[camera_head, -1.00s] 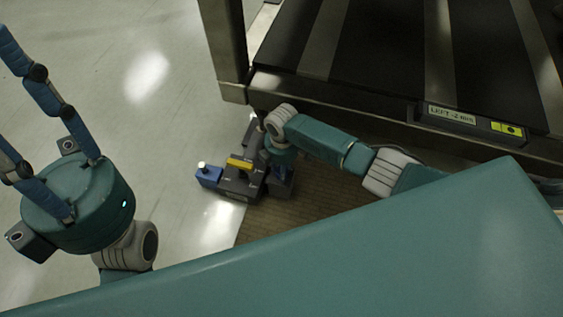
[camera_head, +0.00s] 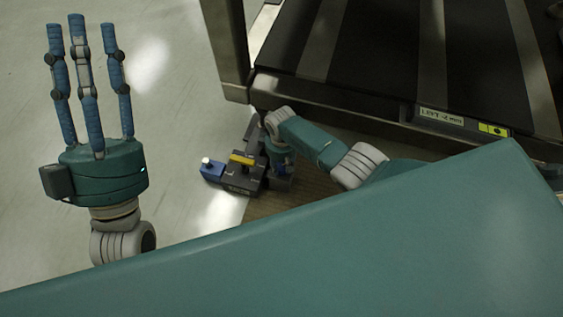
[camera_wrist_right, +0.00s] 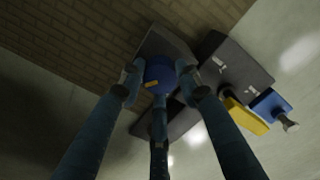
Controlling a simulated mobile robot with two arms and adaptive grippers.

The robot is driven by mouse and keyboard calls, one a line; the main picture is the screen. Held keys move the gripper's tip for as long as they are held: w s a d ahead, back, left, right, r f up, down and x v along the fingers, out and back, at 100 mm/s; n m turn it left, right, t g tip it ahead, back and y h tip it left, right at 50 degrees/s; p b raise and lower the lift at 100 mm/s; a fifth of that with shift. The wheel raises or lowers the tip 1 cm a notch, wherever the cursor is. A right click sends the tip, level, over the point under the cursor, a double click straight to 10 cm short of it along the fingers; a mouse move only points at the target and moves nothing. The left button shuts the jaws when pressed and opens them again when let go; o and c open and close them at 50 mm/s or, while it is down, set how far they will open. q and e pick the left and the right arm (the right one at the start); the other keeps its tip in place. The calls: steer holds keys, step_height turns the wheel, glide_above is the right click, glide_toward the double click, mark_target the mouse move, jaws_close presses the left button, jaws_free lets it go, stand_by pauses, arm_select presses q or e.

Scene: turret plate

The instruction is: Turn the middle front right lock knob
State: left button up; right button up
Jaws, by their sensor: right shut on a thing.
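The turret plate (camera_head: 240,183) is a dark grey blocky fixture low by the floor in the head view, also seen in the right wrist view (camera_wrist_right: 233,62). A round blue knob (camera_wrist_right: 159,72) with a small yellow mark sits on it, between the fingers of my right gripper (camera_wrist_right: 160,80). These three fingers are shut on the knob. In the head view my right gripper (camera_head: 280,160) is mostly hidden behind my wrist, over the fixture's right side. My left gripper (camera_head: 83,22) is open and empty at the far left, its three fingers straight and spread.
A yellow block (camera_head: 242,159) and a blue block with a metal knob (camera_head: 211,169) are on the fixture's left part. A black-topped platform with a metal frame (camera_head: 360,60) stands at the upper right. Bare pale floor (camera_head: 190,60) lies between my left gripper and the platform.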

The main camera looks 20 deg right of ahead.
mark_target(283, 167)
arm_select(q)
steer(key=shift+w+d+f+g+y, duration=0.15)
steer(key=shift+w+f+g+y, duration=0.35)
steer(key=shift+w+f, duration=0.55)
arm_select(e)
steer(key=shift+s+d+f+m, duration=0.15)
steer(key=shift+s+d+m, duration=0.2)
steer(key=shift+m, duration=0.55)
steer(key=o, duration=1.2)
steer(key=shift+a, duration=0.1)
steer(key=shift+c, duration=0.2)
arm_select(q)
steer(key=shift+s, duration=0.1)
arm_select(e)
steer(key=shift+w+a+r, duration=0.15)
steer(key=shift+r, duration=0.05)
steer(key=shift+w+r, duration=0.1)
steer(key=shift+r, duration=0.35)
step_height(283, 167, up, 11)
steer(key=shift+s, duration=0.2)
